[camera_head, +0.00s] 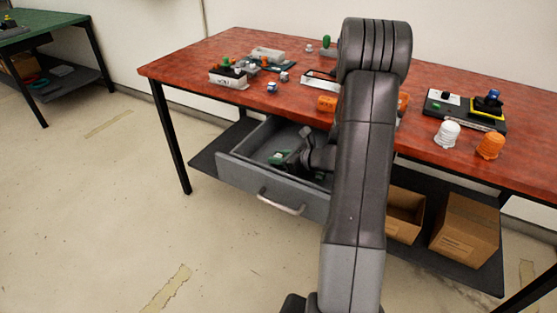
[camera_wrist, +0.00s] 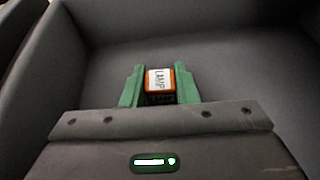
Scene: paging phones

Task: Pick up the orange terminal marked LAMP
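The orange terminal marked LAMP (camera_wrist: 160,80) is in the wrist view, inside the grey drawer. Its white label faces up and reads LAMP. My gripper (camera_wrist: 159,86) has one green finger on each side of the terminal, both close against it, and looks shut on it. I cannot tell whether the terminal rests on the drawer floor or is just above it. In the head view my gripper (camera_head: 282,158) is low inside the open drawer (camera_head: 240,175), and the terminal cannot be made out there.
The red table (camera_head: 200,65) is above the drawer. It holds an orange block (camera_head: 327,103), a white ribbed piece (camera_head: 447,134), an orange ribbed piece (camera_head: 490,145) and a dark tray (camera_head: 460,118). Cardboard boxes (camera_head: 465,230) stand on the lower shelf. The drawer walls surround my gripper.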

